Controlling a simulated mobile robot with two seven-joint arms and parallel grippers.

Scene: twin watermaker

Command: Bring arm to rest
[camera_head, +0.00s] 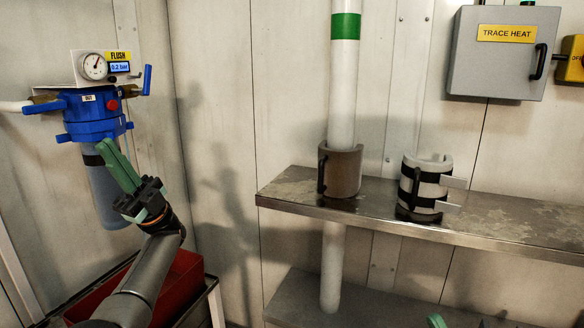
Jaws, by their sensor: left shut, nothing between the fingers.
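My left gripper (108,150) has green fingers and is shut with nothing between them. It is raised at the left, pointing up and left, in front of the blue filter housing (90,118) and its bluish-grey bowl (102,190). I cannot tell whether the fingers touch the bowl. My left arm comes up from the bottom left. A green tip (437,321) at the bottom edge looks like part of my right gripper. The rest of it is out of frame.
A red bin (185,272) stands below my left arm. A metal shelf (290,190) carries a brown collar (345,172) around a white pipe (343,90) and a white, black-banded collar (427,185). A grey TRACE HEAT box (490,65) hangs above. The wall between housing and pipe is clear.

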